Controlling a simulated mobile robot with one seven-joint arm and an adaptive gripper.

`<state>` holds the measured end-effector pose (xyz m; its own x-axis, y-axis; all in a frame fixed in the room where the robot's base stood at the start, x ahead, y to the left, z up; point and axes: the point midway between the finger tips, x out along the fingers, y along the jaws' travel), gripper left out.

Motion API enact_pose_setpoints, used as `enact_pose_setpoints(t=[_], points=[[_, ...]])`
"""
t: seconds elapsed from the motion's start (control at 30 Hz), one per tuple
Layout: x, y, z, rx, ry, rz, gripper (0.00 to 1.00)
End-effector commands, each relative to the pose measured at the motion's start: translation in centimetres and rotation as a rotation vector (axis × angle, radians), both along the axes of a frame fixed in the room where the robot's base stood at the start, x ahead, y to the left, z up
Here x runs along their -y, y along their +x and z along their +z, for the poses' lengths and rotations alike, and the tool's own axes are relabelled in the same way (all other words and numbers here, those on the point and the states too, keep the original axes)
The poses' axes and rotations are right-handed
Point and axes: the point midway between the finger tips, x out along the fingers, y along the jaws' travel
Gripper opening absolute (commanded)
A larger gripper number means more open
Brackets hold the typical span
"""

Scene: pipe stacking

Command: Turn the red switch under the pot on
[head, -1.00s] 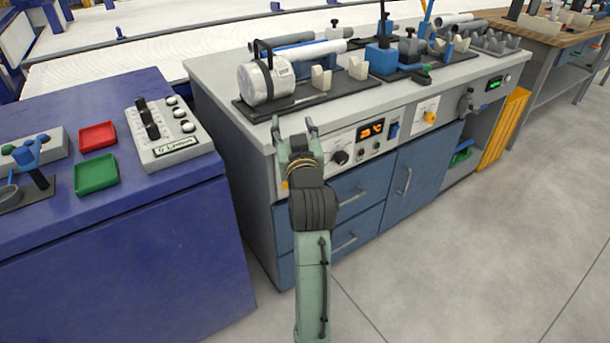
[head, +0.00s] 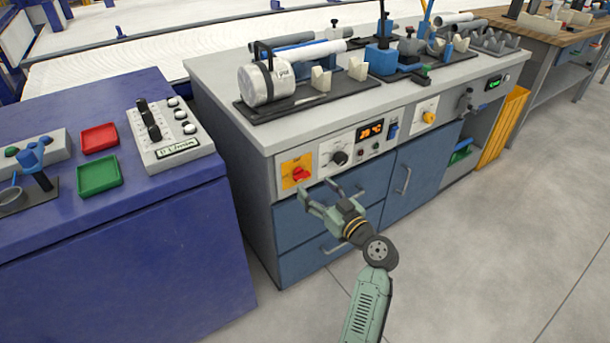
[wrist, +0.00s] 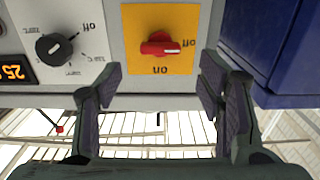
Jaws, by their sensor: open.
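The red switch (head: 300,174) is a rotary knob on a yellow plate at the left end of the bench's front panel. In the wrist view the red switch (wrist: 160,48) lies ahead, above the gap between my fingers; the plate is marked "off" at its side and "on" at its lower edge, and the picture looks upside down. The knob lies crosswise, its white mark towards "off". A white cylindrical pot (head: 266,83) stands on the bench top above it. My gripper (head: 318,190) is open and empty, just below and in front of the switch; its fingers also show in the wrist view (wrist: 162,95).
Blue drawers (head: 300,234) are below. A blue cabinet (head: 120,250) stands at the left, with a gap between.

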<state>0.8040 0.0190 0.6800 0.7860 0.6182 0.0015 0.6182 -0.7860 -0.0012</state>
Motion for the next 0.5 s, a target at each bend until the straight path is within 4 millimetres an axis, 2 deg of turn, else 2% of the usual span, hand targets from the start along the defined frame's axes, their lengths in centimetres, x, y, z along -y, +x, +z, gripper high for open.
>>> enact_pose_setpoints(t=[0.03, 0.2, 0.5], points=[[-0.8, 0.8, 0.3, -0.001, -0.002, 0.004, 0.62], [-2.5, 3.1, 0.2, 0.000, -0.003, 0.002, 0.62], [-3.7, 4.7, 0.0, -0.001, -0.002, 0.000, 0.62]])
